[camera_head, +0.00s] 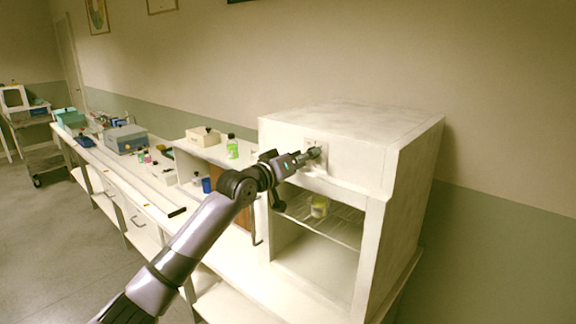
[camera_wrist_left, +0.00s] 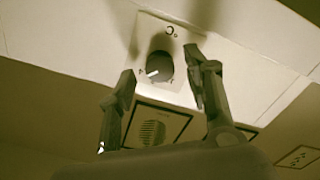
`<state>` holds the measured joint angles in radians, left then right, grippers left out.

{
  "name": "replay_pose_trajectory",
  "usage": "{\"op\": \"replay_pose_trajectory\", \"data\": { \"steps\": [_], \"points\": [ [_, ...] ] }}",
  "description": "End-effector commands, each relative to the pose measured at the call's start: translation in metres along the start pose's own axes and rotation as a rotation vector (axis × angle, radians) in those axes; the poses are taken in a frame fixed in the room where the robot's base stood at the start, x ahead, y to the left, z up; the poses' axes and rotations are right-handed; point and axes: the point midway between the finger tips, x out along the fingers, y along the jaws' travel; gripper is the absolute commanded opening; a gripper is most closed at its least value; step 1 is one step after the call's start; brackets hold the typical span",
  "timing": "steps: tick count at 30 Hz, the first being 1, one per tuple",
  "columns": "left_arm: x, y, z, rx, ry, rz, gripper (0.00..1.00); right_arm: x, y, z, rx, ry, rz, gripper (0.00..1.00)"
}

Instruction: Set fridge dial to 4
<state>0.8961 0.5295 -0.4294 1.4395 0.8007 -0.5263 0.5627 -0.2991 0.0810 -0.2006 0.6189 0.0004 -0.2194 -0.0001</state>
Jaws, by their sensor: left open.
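The white fridge (camera_head: 352,135) stands open-fronted on the right of the head view. Its dial (camera_wrist_left: 160,68) is a dark round knob with a light pointer mark on a pale plate (camera_wrist_left: 188,38), seen in the left wrist view. The pointer is toward the lower left; the numbers are too small to read. My left gripper (camera_head: 314,154) is at the plate on the upper front panel. In the left wrist view its two fingers (camera_wrist_left: 163,82) are open, one on each side below the dial, and hold nothing. I cannot tell whether they touch it. My right gripper is not in view.
A green bottle (camera_head: 232,147), a blue cup (camera_head: 206,185) and several boxes stand along the bench to the left. A vented plate (camera_wrist_left: 152,132) sits below the dial.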

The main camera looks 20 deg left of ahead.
Motion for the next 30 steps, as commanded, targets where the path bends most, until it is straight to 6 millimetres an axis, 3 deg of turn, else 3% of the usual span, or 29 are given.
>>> {"op": "replay_pose_trajectory", "data": {
  "steps": [15,21,30],
  "points": [
    [-0.092,-0.001,0.001,0.003,-0.002,-0.004,0.46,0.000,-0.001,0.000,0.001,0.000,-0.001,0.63],
    [-0.105,-0.001,0.001,0.001,-0.003,-0.003,0.46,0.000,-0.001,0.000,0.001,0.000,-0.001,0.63],
    [-0.106,-0.001,0.001,0.001,-0.002,-0.003,0.46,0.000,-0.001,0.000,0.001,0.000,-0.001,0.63]
  ]
}}
